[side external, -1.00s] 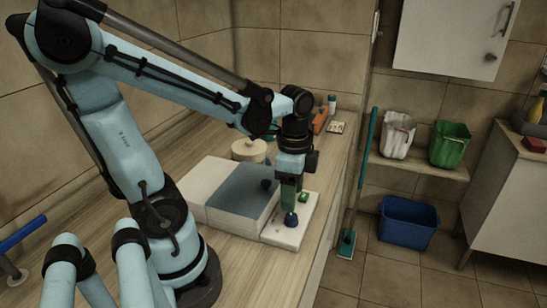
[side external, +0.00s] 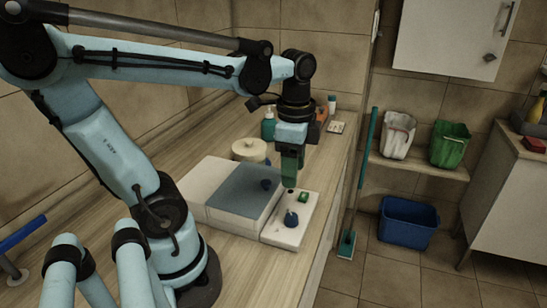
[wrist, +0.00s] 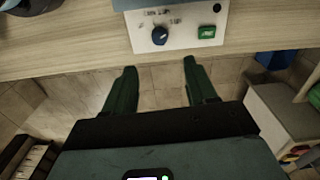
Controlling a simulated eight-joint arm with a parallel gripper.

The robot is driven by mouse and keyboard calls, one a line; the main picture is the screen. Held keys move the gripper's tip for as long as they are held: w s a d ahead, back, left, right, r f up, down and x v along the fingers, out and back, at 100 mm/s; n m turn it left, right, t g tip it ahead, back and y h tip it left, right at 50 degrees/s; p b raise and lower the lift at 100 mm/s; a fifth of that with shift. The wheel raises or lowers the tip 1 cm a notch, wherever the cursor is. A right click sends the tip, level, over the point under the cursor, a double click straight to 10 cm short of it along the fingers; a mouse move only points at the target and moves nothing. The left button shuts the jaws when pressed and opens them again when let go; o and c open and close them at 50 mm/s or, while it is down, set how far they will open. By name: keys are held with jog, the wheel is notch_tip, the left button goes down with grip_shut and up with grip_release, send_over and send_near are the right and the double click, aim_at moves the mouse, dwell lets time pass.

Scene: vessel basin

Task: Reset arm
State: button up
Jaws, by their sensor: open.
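My gripper (side external: 290,183) hangs above the control panel of the white and grey basin unit (side external: 226,208), with its fingers pointing down. In the wrist view my gripper (wrist: 157,80) is open, with two green fingers apart and nothing between them. The panel (side external: 289,232) carries a dark blue knob (side external: 291,219) and a green switch (side external: 303,197). The wrist view also shows the blue knob (wrist: 160,36) and the green switch (wrist: 207,32) beyond the fingertips. The fingers are clear of both.
A cream lidded pot (side external: 249,150) and a teal bottle (side external: 268,125) stand behind the unit on the wooden counter (side external: 253,264). An orange object (side external: 322,115) lies farther back. A blue bin (side external: 407,222) stands on the floor at right.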

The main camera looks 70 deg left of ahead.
jog(key=w+d+n+t, duration=0.1)
jog(key=n+t, duration=0.1)
jog(key=w+d+n+t, duration=0.1)
jog(key=d+n+t, duration=0.1)
jog(key=n, duration=0.1)
jog(key=w+d+f+n+t, duration=0.1)
jog(key=n+t, duration=0.2)
jog(key=shift+w+d+f, duration=0.1)
jog(key=shift+d, duration=0.25)
dwell(0.4)
